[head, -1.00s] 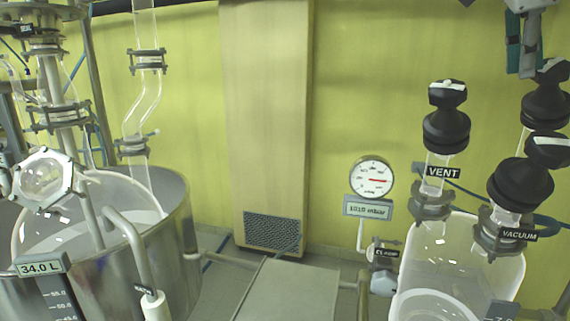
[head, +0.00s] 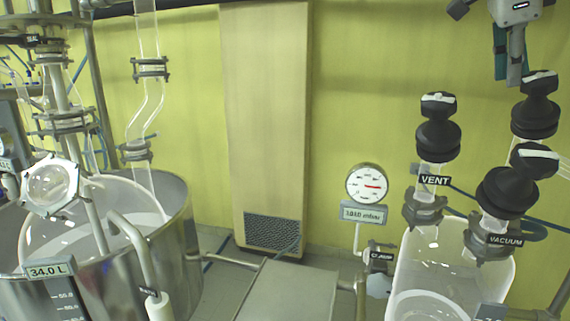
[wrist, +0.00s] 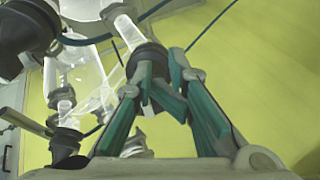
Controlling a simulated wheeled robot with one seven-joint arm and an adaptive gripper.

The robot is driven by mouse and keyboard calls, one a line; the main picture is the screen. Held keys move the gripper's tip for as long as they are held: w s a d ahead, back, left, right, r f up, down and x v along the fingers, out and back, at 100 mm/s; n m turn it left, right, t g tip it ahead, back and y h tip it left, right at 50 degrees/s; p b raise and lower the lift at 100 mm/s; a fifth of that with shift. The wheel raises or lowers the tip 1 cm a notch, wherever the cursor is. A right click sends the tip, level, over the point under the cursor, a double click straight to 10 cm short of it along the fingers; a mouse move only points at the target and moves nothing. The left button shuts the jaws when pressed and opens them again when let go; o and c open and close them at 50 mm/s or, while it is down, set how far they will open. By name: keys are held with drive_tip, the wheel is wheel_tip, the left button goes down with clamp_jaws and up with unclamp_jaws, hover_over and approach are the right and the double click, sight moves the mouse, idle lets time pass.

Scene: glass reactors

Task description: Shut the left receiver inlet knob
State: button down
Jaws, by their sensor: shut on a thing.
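My gripper (head: 510,84) is at the top right in the head view, its teal-padded fingers pointing down. In the wrist view my gripper (wrist: 163,75) is shut on a dark round knob (wrist: 150,54) at the end of a clear glass tube. I cannot read a label on this knob. In the head view the fingertips are just left of a black knob (head: 536,118) with a white mark; whether they touch it I cannot tell. The black VENT knob (head: 438,138) and VACUUM knob (head: 508,193) stand in front on a clear glass vessel (head: 432,270).
A dial gauge (head: 366,184) with a digital readout stands left of the vessel. A steel-walled reactor (head: 180,235) with glass piping fills the left. A low grey box (head: 278,292) is between them. A blue hose (wrist: 215,28) runs near the fingers.

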drive_tip(key=shift+w, duration=0.15)
idle(0.6)
drive_tip(key=shift+w+a+r+p, duration=0.15)
drive_tip(key=shift+w+a+p, duration=0.05)
drive_tip(key=shift+a+p, duration=0.1)
drive_tip(key=p+v, duration=0.4)
drive_tip(key=v, duration=0.1)
drive_tip(key=shift+s+a+r, duration=0.1)
drive_tip(key=shift+s+r, duration=0.05)
drive_tip(key=shift+r, duration=0.2)
